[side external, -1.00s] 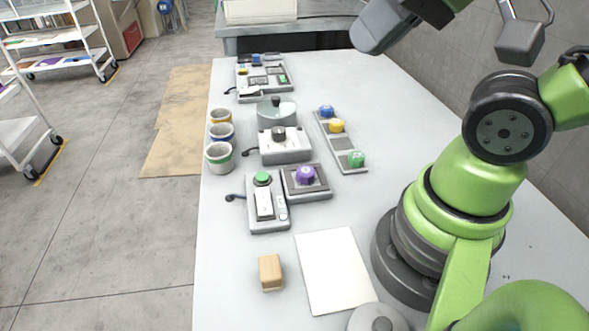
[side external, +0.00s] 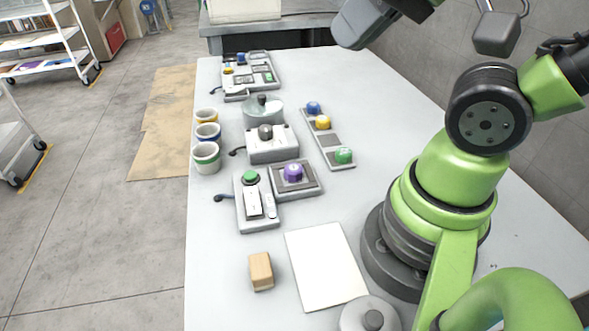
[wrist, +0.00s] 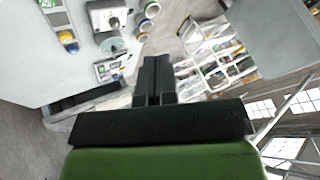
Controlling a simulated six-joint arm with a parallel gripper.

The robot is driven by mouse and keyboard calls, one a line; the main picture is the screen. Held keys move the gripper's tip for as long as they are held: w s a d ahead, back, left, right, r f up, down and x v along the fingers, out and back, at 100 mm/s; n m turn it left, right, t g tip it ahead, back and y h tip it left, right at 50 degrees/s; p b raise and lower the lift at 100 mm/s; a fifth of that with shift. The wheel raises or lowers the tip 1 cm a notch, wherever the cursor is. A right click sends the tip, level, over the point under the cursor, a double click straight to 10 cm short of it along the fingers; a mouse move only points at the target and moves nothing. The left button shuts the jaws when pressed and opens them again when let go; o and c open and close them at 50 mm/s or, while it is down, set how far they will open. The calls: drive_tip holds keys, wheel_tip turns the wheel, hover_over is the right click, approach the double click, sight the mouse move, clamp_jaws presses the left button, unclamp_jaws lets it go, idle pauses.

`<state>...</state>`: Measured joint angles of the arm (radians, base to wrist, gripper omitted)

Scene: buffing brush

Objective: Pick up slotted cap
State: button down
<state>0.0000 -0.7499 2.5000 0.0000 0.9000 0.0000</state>
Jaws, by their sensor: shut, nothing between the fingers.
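Small coloured caps stand on the table. A purple cap (side external: 293,172) sits on a square grey fixture (side external: 312,190). A blue cap (side external: 313,107), a yellow cap (side external: 323,122) and a green cap (side external: 343,155) sit on a narrow grey strip (side external: 334,141). I cannot tell which cap is slotted. The yellow cap (wrist: 66,37) and the blue cap (wrist: 72,47) also show at upper left in the wrist view. My gripper (wrist: 152,62) is shut and empty in the wrist view, apart from all the caps. Its fingertips are not clear in the side view.
A device with a green button (side external: 250,176), a wooden block (side external: 261,271), a white sheet (side external: 325,266) and a round grey lid (side external: 370,316) are nearer. Several cups (side external: 207,157) line the left edge. A box with a knob (side external: 270,146) stands mid-table. The table's right side is mostly clear.

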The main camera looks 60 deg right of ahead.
drive_tip(key=c, duration=0.6)
unclamp_jaws()
drive_tip(key=m+g+h, duration=0.2)
drive_tip(key=m+g, duration=0.5)
drive_tip(key=m, duration=1.1)
hover_over(293, 168)
wheel_tip(293, 168, down, 18)
drive_tip(key=shift+m, duration=0.3)
wheel_tip(293, 168, down, 4)
drive_tip(key=shift+d+f, duration=0.1)
drive_tip(key=shift+f, duration=3.1)
